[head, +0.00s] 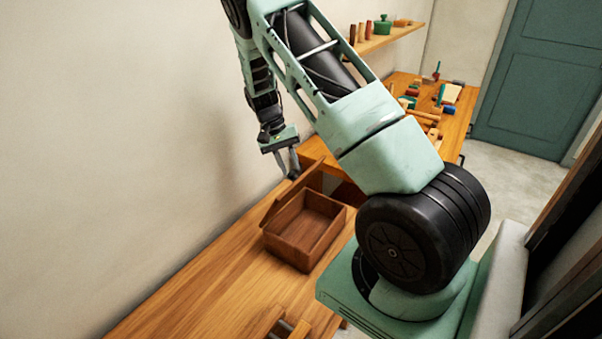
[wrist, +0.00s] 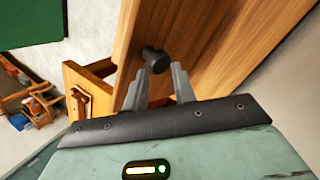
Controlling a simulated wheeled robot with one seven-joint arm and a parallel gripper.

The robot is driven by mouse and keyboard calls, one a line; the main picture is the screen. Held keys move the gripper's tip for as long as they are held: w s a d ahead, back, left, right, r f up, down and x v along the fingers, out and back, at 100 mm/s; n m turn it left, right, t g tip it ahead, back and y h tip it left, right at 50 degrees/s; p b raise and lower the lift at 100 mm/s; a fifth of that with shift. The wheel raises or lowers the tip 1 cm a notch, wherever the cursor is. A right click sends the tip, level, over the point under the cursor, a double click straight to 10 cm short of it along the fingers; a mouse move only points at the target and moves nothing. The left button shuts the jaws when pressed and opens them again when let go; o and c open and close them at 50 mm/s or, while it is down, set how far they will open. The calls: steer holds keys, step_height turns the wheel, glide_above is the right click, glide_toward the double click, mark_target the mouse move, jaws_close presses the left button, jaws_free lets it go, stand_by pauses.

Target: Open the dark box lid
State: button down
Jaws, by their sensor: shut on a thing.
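The dark brown wooden box (head: 303,236) sits on the wooden bench in the head view, and its empty inside shows. Its lid (head: 291,191) stands raised and tilted along the wall side of the box. In the wrist view the lid (wrist: 205,40) is a large wooden panel with a black knob (wrist: 155,60). My gripper (head: 294,163) is at the lid's upper edge in the head view. In the wrist view my gripper (wrist: 160,70) has its two fingers at the knob, shut on it. The lid's hinge is not clearly seen.
The wooden bench (head: 200,290) is mostly clear in front of the box. A plain wall (head: 120,120) runs close along its left side. A wooden item (head: 290,328) lies at the near edge. Several tools and blocks lie on the far bench (head: 403,82), under a shelf (head: 385,38).

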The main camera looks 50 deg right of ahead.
steer(key=w+a+f+b, duration=0.1)
steer(key=w+a+f, duration=0.1)
steer(key=w, duration=0.4)
steer(key=shift+w+f, duration=0.15)
steer(key=shift+f, duration=0.25)
steer(key=c, duration=1.1)
jaws_free()
steer(key=shift+a, duration=0.1)
steer(key=shift+c, duration=0.2)
steer(key=shift+r, duration=0.15)
step_height(320, 180, up, 10)
steer(key=b, duration=0.3)
steer(key=shift+w+d+r, duration=0.2)
steer(key=shift+w+d, duration=0.05)
steer(key=shift+d, duration=0.1)
